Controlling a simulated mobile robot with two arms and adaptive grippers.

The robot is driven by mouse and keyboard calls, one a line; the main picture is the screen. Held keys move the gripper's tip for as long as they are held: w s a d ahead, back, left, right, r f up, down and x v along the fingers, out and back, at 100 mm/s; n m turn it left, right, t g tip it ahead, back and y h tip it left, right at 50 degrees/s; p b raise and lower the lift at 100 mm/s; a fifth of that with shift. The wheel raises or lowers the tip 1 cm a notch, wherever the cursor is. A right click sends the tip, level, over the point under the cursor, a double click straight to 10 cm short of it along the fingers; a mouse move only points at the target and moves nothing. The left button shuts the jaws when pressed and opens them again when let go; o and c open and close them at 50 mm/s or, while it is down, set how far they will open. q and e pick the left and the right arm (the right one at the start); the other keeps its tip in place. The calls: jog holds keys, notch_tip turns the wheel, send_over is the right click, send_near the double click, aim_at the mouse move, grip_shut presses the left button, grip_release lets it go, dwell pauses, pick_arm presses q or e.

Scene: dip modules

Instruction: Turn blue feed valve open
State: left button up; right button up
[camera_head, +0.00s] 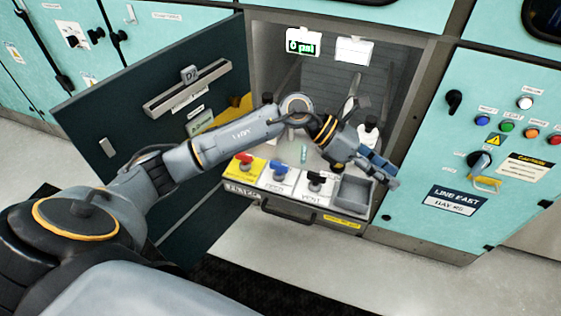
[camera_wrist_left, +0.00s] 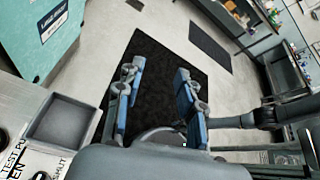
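The blue feed valve (camera_head: 280,171) is a blue handle on a white panel in the pulled-out drawer unit in the head view. It stands between a red valve (camera_head: 244,159) on a yellow panel and a black valve (camera_head: 317,180) on a white panel marked VENT. My left gripper (camera_head: 382,170) is up and to the right of the blue valve, above the grey tray and apart from the valve. In the left wrist view its two blue-padded fingers (camera_wrist_left: 160,100) are spread with nothing between them. The blue valve cannot be made out there. My right gripper is not in view.
An open dark door (camera_head: 150,125) stands left of the cabinet. A display (camera_head: 302,43) reads 0 psi. Bottles stand behind my gripper. A grey tray (camera_head: 354,193) sits right of the valves; it also shows in the wrist view (camera_wrist_left: 62,122). A teal control panel (camera_head: 450,150) stands at right.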

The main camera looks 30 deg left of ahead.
pick_arm(q)
jog(key=w+a+f+m+g+y, duration=0.1)
jog(key=a+f+y, duration=0.15)
jog(key=a, duration=0.25)
jog(key=w+a+f+m+y, duration=0.1)
jog(key=a+m+y, duration=0.15)
jog(key=a, duration=0.25)
jog(key=g+y, duration=0.1)
jog(key=y, duration=0.7)
send_near(279, 163)
jog(key=shift+n, duration=0.25)
notch_tip(279, 163, down, 9)
jog(key=shift+f+p, duration=0.1)
jog(key=shift+p, duration=0.25)
grip_shut()
